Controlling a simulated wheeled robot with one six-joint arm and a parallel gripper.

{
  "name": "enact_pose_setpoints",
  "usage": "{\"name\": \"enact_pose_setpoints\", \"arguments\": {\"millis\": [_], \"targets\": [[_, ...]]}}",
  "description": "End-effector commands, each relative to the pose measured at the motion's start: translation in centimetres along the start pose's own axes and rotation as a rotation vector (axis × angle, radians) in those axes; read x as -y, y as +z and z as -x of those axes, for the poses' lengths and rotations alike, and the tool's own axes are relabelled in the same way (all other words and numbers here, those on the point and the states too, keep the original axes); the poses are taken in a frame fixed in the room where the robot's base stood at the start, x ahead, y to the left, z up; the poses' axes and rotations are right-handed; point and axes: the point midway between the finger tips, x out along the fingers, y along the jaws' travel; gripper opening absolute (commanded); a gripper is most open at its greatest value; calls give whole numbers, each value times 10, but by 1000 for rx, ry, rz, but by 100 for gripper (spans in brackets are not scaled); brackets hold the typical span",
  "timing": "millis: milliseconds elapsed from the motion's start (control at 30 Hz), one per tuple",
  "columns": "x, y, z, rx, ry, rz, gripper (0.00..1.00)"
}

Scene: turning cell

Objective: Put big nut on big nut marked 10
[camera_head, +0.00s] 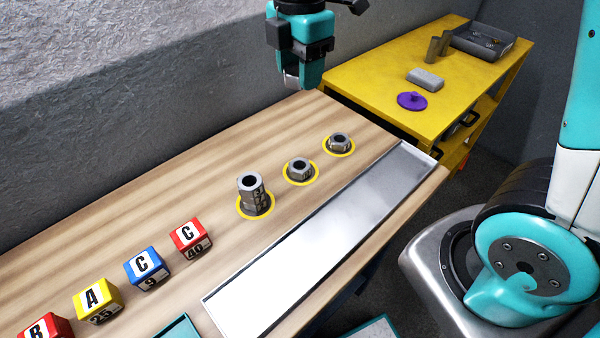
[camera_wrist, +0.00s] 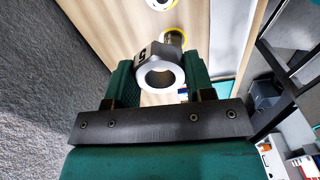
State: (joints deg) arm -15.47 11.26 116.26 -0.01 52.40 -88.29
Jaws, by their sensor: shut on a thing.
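My gripper (camera_head: 296,82) is raised above the far end of the wooden bench in the head view. In the wrist view my gripper (camera_wrist: 160,78) is shut on a grey metal big nut (camera_wrist: 160,73), with its round bore facing the camera and a dark mark on its side. In the head view a tall nut shape (camera_head: 254,197), perhaps stacked nuts, stands upright on a yellow ring. A middle nut (camera_head: 299,170) and a far nut (camera_head: 338,143) sit on yellow rings too. Their marks are too small to read, so I cannot tell which is 10.
A long metal tray (camera_head: 320,245) lies along the bench's right edge. Lettered blocks stand at the near left, including a red C block (camera_head: 190,238) and a blue C block (camera_head: 147,268). A yellow table (camera_head: 375,85) with a grey bin (camera_head: 484,42) stands beyond.

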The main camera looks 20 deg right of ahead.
Motion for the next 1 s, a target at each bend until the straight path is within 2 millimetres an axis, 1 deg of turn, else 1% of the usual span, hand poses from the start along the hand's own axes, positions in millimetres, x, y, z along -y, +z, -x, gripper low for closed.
{"name": "enact_pose_setpoints", "arguments": {"millis": [67, 167, 267, 500, 633, 700, 867, 1000], "targets": [[3, -2, 0, 0, 0, 55, 19], [4, -3, -10, 0, -5, 80, 19], [5, -2, -35, 0, -9, 79, 19], [6, -1, -104, 0, -10, 75, 19], [5, -1, -134, 0, -7, 75, 19], [5, -1, -146, 0, -5, 75, 19], [4, -1, -159, 0, -3, 74, 19], [5, -1, -180, 0, -6, 74, 19]]}}
